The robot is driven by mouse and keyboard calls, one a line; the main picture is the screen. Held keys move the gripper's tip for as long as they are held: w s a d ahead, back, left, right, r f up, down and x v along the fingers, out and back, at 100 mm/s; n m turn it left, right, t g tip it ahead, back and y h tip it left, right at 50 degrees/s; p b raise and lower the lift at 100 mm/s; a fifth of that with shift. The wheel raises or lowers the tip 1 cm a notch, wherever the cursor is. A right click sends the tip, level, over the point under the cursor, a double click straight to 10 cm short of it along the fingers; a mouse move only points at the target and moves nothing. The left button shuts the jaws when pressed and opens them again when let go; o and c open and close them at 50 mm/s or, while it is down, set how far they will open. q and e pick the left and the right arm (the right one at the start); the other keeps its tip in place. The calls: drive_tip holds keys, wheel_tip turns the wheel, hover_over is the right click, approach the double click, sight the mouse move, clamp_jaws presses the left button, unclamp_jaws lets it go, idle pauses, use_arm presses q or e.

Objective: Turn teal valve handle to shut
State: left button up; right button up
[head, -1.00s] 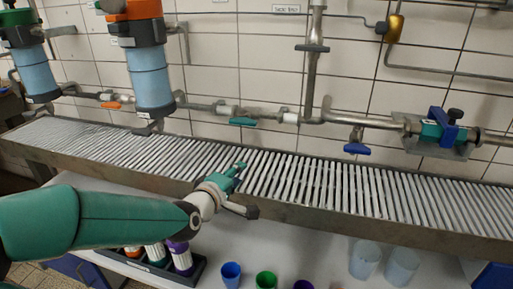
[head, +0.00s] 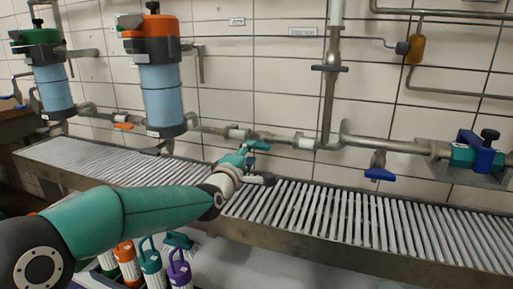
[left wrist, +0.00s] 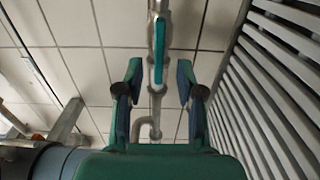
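The teal valve handle (head: 259,145) sits on the pipe along the wall, behind the grated channel, and lies roughly along the pipe. In the left wrist view the teal handle (left wrist: 158,52) shows as a long bar ahead, between the lines of the two fingers and beyond their tips. My left gripper (head: 252,165) is just in front of and below the handle, over the channel. The left wrist view shows the gripper (left wrist: 160,70) open and empty, its fingers apart on either side of the pipe's line. It appears not to touch the handle. My right gripper is not in view.
A blue handle (head: 379,174) hangs right of the teal one, and an orange handle (head: 123,126) is to the left. Filter housings (head: 162,85) stand at the left. The metal grating (head: 340,212) runs below the pipe.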

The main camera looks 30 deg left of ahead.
sight(255, 148)
use_arm(q)
drive_tip(key=shift+x, duration=2.8)
drive_tip(key=shift+a, duration=0.1)
drive_tip(key=shift+f, duration=0.1)
clamp_jaws()
